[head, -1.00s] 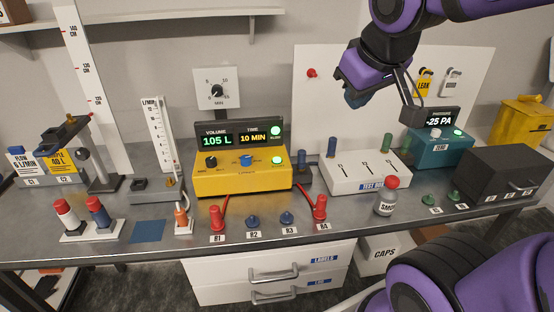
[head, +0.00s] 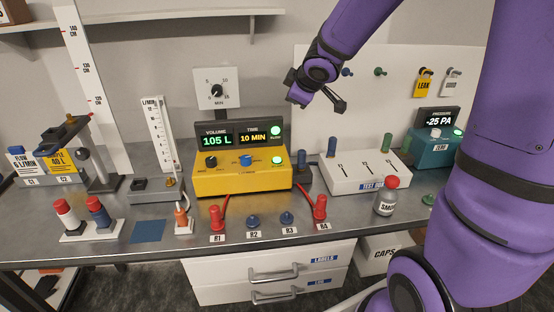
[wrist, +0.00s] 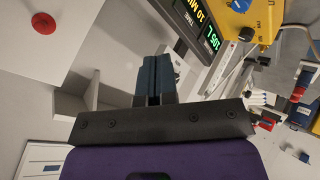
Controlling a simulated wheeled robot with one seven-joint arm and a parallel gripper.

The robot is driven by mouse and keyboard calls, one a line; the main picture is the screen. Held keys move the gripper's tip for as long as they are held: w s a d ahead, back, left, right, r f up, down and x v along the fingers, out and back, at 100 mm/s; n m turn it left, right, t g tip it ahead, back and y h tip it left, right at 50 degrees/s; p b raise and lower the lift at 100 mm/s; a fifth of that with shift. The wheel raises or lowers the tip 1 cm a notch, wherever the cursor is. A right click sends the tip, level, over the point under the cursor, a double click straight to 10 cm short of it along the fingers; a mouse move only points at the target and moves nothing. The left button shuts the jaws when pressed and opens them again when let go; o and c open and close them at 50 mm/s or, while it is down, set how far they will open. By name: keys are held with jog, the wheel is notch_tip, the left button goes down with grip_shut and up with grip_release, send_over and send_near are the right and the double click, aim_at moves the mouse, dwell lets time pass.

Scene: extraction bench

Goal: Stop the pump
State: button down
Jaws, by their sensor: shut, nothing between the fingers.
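The pump is a yellow box (head: 235,181) at the middle of the bench, with a black knob (head: 211,161), a blue knob (head: 246,160) and a lit green button (head: 277,160) on its top. Its display (head: 236,137) behind reads 105 L and 10 MIN, with a lit green lamp (head: 275,131) at right. My gripper (head: 299,95) is shut and empty, in the air above and right of the display.
A dial (head: 216,91) stands behind the pump. Red pegs R1 (head: 215,218) and R4 (head: 320,207) stand in front, with tubes. A red knob (wrist: 42,22) shows in the wrist view.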

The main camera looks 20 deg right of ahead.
aim_at(277, 159)
jog(key=w+a+f+n+y, duration=0.3)
jog(key=w+f+n+y, duration=0.1)
jog(key=f, duration=0.5)
jog(key=shift+w+f+g, duration=0.35)
jog(key=shift+w+g, duration=0.05)
jog(key=shift+w, duration=0.25)
jog(key=shift+f, duration=0.1)
jog(key=shift+f, duration=4.3)
jog(key=shift+f, duration=0.2)
jog(key=shift+f, duration=0.2)
jog(key=shift+f, duration=0.4)
jog(key=shift+r, duration=0.8)
